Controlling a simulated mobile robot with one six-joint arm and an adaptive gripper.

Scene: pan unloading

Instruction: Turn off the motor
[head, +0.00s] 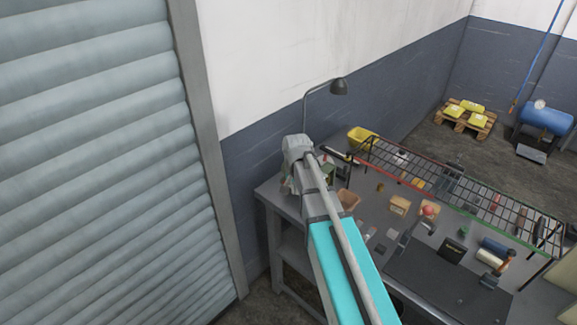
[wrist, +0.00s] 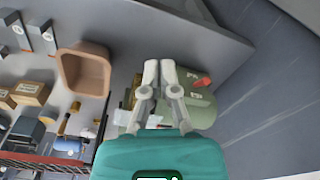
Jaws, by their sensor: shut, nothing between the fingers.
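In the wrist view, a pale green motor (wrist: 203,116) sits on the grey workbench, with a red lever or switch (wrist: 202,82) and small white markings on it. My gripper (wrist: 158,66) is shut and empty. Its fingertips appear just left of the red switch and overlap the motor's left side in the picture; I cannot tell whether they touch it. In the head view, my arm reaches to the bench's far left corner and hides most of the motor and the gripper. A small green part (head: 328,171) shows beside the arm.
A brown bin (wrist: 70,85) stands left of the gripper. Small boxes (head: 399,205) and tools lie across the workbench (head: 270,192). A wire rack (head: 470,192) runs along the bench, and a lamp (head: 338,87) rises behind my arm. A grey shutter (head: 90,160) is at left.

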